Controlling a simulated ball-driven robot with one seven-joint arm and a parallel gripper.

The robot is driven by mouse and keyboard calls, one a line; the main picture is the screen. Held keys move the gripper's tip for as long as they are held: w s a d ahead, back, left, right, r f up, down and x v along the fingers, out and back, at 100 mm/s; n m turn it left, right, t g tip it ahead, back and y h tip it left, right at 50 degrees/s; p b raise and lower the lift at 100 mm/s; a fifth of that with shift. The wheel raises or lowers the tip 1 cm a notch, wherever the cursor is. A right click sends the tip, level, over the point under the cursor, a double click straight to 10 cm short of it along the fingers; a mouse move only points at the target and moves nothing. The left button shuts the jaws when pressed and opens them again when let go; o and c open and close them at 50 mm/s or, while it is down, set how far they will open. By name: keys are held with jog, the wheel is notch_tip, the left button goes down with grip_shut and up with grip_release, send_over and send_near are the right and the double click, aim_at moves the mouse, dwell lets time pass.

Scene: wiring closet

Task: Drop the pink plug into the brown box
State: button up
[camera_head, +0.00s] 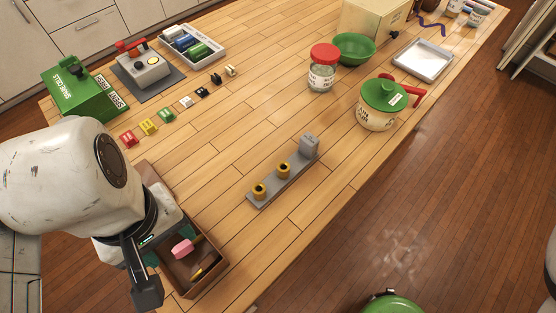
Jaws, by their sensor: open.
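The brown box (210,284) stands at the near left edge of the table, partly hidden behind my arm. The pink plug (182,248) shows within the box's outline, lying tilted beside my gripper; I cannot tell for certain whether it rests on the box floor. A yellow piece (196,274) shows near it inside the box. My gripper (166,268) is over the left part of the box, with one dark finger plain to see and the other largely hidden. It is open and is not closed on the plug.
A grey block with two yellow-ringed sockets (284,170) stands right of the box. Small coloured blocks (149,126) line up behind it, near a green box (75,96). A red-lidded jar (322,72) and a green-lidded pot (378,105) stand further right.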

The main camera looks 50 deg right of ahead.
notch_tip(320, 180, up, 10)
jog(key=shift+b, duration=0.4)
dwell(0.4)
